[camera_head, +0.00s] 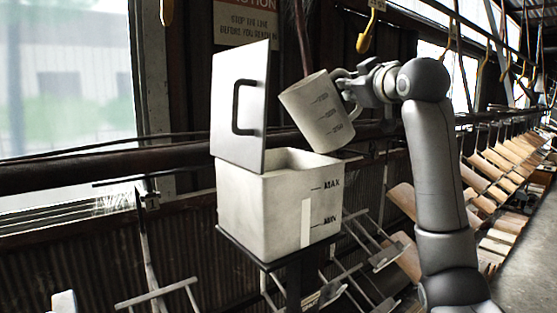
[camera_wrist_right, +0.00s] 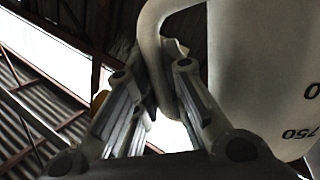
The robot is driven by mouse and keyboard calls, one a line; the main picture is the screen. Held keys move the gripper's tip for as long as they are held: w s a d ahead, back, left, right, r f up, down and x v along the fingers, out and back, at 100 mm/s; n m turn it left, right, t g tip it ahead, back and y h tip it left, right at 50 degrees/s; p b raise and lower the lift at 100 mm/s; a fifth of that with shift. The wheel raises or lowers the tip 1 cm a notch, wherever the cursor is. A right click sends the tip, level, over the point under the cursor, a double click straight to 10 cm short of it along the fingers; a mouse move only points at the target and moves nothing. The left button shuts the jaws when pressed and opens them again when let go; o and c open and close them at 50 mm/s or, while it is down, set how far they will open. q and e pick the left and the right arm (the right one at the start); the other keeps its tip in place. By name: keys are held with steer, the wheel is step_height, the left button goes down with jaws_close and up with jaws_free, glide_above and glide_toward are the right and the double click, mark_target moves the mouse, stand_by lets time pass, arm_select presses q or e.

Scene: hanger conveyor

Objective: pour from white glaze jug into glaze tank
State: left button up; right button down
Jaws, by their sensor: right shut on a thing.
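The white glaze jug (camera_head: 316,112) with dark marks is tilted, its upper end leaning left, above the right part of the glaze tank. My right gripper (camera_head: 352,88) is shut on its handle, coming from the right. In the right wrist view the jug (camera_wrist_right: 260,70) fills the right side, and its handle passes between the fingers of my gripper (camera_wrist_right: 156,72). The glaze tank (camera_head: 262,215) is a pale box with MAX and MIN marks and an open top. Its inside is mostly hidden, and no liquid shows. My left gripper is not in view.
A grey lid panel (camera_head: 240,105) with a black handle stands upright at the tank's left side, close to the jug. A dark rail (camera_head: 100,160) runs behind. Yellow hooks (camera_head: 366,35) hang overhead, and racks of boards (camera_head: 500,165) line the right.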

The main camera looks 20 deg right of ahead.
mark_target(336, 75)
steer(key=shift+s+a+r+n+p, duration=0.15)
steer(key=shift+r+n+p, duration=0.35)
steer(key=shift+r+n, duration=0.35)
stand_by(0.9)
steer(key=shift+a+r+n, duration=0.3)
steer(key=shift+a+n, duration=0.15)
steer(key=shift+n, duration=0.6)
stand_by(0.9)
steer(key=shift+a+r+n, duration=0.1)
steer(key=shift+a+n, duration=0.5)
steer(key=shift+n, duration=0.3)
stand_by(0.8)
steer(key=shift+w+a+f+n, duration=0.1)
steer(key=shift+w+a+n, duration=0.05)
steer(key=shift+a+n, duration=0.3)
steer(key=shift+w+a+f+n, duration=0.1)
steer(key=shift+a+n, duration=0.25)
steer(key=shift+n, duration=0.2)
stand_by(1.6)
